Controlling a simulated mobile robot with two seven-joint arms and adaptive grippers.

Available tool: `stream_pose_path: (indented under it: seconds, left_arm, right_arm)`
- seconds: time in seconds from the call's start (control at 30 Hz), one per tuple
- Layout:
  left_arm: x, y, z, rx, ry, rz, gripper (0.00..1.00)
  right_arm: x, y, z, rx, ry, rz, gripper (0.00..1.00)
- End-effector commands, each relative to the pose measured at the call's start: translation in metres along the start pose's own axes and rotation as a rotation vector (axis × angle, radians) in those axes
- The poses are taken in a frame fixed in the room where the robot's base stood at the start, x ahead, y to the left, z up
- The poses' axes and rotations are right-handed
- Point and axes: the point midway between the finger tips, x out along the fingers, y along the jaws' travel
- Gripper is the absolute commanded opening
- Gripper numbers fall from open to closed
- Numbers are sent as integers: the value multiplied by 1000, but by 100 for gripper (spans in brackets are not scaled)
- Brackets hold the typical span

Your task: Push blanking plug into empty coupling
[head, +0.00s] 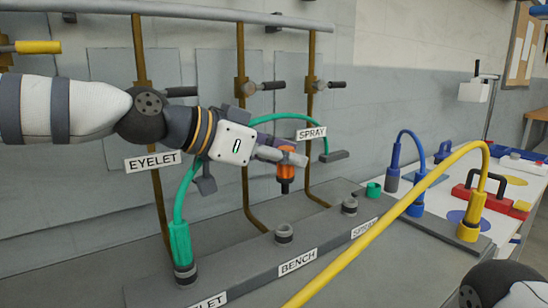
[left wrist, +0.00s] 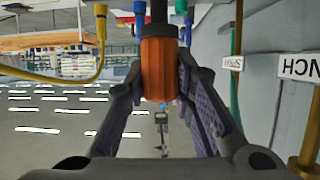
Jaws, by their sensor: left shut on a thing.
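My left gripper (head: 283,156) is shut on an orange plug with a dark tip (head: 287,172), which points down. In the left wrist view the plug (left wrist: 159,70) sits between the two fingers (left wrist: 160,86). The plug is in the air above the grey bench strip, apart from the couplings. An open, empty-looking coupling (head: 284,233) stands behind the BENCH label, below and near the plug. Another open coupling (head: 349,206) stands behind the SPRAY label. The EYELET coupling (head: 185,274) holds a green hose connector (head: 180,242). My right gripper is not in view.
A yellow hose (head: 385,225) arcs across the front right. A green hose (head: 280,117) hangs behind my gripper. Brown pipes (head: 245,150) rise along the wall. A green cup (head: 374,190), a blue connector (head: 393,179) and a yellow connector (head: 469,217) stand at the right.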

Motion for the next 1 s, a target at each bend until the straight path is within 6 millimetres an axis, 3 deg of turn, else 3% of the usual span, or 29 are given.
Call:
stream_pose_path:
  seconds: [0.2,0.6,1.0]
  left_arm:
    - [-2,0,-2,4,1,-2,0]
    - [18,0,43,-1,-3,1,0]
    - [21,0,54,2,1,-2,0]
  right_arm:
    - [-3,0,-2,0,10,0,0]
    - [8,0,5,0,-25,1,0]
    - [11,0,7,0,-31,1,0]
